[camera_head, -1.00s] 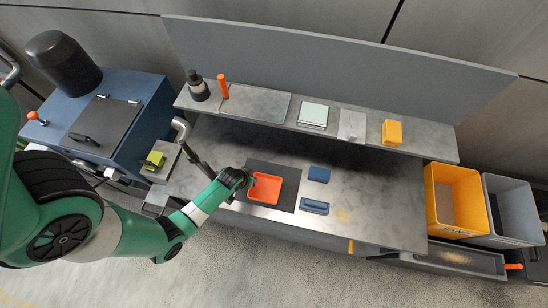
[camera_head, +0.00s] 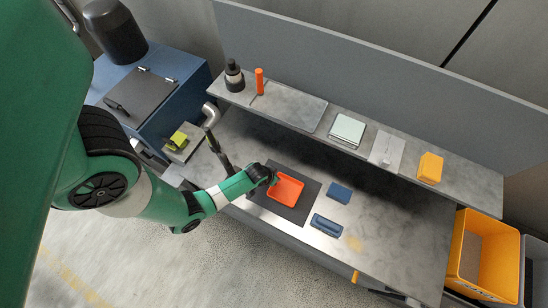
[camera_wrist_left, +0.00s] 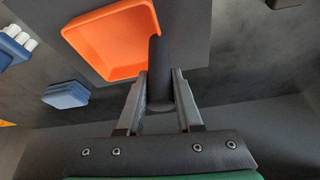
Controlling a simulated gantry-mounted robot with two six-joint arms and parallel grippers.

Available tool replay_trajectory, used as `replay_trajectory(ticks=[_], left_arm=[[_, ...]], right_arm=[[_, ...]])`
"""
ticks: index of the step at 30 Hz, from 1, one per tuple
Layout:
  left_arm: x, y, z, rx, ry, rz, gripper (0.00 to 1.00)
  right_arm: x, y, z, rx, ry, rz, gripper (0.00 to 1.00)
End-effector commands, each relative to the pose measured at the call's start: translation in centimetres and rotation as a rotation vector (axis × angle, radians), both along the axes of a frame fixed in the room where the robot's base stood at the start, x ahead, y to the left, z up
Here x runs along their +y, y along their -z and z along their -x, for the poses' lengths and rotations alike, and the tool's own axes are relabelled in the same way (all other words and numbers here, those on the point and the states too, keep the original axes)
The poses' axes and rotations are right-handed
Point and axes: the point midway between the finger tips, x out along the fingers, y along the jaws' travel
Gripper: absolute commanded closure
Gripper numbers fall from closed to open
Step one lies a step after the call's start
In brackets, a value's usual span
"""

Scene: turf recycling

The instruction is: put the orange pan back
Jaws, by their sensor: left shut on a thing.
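The orange pan (camera_head: 286,190) is a shallow square tray on the dark mat (camera_head: 299,212) on the lower bench. In the left wrist view the orange pan (camera_wrist_left: 112,40) shows its open inside, with a dark handle (camera_wrist_left: 160,80) at its right edge. My left gripper (camera_head: 268,178) is at the pan's left side. In the left wrist view my left gripper (camera_wrist_left: 160,84) has its two fingers shut on the dark handle. Whether the pan touches the mat cannot be told. My right gripper is not in view.
A blue block (camera_head: 339,193) and a blue brush-like tool (camera_head: 326,225) lie right of the mat. The upper shelf (camera_head: 290,108) holds a dark bottle (camera_head: 234,76), an orange cylinder (camera_head: 259,80) and a yellow block (camera_head: 430,167). A yellow bin (camera_head: 484,250) stands at right.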

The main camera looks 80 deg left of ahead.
Motion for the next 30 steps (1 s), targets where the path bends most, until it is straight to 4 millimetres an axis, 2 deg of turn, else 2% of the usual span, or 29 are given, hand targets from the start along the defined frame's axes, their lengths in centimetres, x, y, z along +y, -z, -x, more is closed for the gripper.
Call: replay_trajectory(ticks=[4,5,9,10,17,21,25,27,30], left_arm=[[0.0,0.4,0.0,-0.001,0.0,0.0,1.0],[0.0,0.4,0.0,0.0,0.0,0.0,0.64],[0.0,0.3,0.0,0.0,0.0,0.0,0.39],[0.0,0.3,0.0,0.0,0.0,0.0,0.36],[0.0,0.3,0.0,0.0,0.0,0.0,0.36],[-0.1,-0.5,0.1,0.0,0.001,0.0,0.36],[-0.7,-2.6,0.8,-0.001,0.001,0.0,0.36],[-1.2,-4.6,1.2,0.001,0.002,0.001,0.36],[-1.7,-6.1,1.7,0.001,0.002,0.001,0.36]], right_arm=[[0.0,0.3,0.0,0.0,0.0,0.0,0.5],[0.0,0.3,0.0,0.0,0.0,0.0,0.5],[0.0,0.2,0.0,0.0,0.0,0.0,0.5],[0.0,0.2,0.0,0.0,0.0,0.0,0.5],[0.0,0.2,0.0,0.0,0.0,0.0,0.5],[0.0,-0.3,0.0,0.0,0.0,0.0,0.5],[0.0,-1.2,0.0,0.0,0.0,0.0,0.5],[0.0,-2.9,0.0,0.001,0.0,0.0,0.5],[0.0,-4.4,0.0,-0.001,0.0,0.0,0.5]])
